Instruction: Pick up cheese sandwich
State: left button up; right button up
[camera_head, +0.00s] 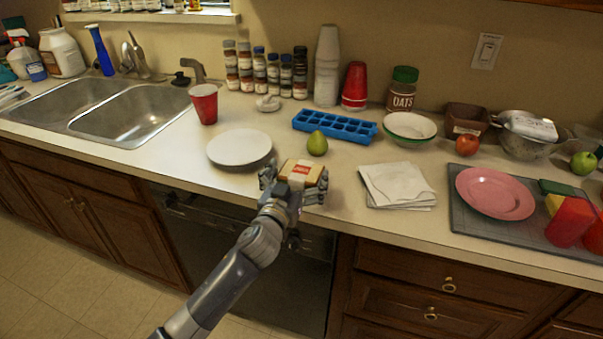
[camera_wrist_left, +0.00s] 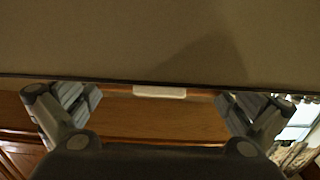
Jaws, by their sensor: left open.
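The gripper hides the sandwich's lower front. In the left wrist view the two fingers of my left gripper (camera_wrist_left: 160,105) are spread wide. A small white piece shows between them there; I cannot tell what it is. My right gripper is not in view.
A white plate (camera_head: 240,147) is left of the sandwich and a green pear (camera_head: 317,143) is behind it. A blue ice tray (camera_head: 335,126) lies farther back. Folded napkins (camera_head: 397,186) are to the right. The sink (camera_head: 125,117) is at far left.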

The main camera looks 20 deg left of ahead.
pick_arm(q)
jog(key=shift+w+d+f, duration=0.1)
jog(key=shift+w, duration=0.85)
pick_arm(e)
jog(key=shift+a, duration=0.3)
pick_arm(q)
jog(key=shift+s, duration=0.1)
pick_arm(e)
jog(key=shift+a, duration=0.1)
pick_arm(q)
jog(key=c, duration=1)
jog(key=shift+o, duration=0.2)
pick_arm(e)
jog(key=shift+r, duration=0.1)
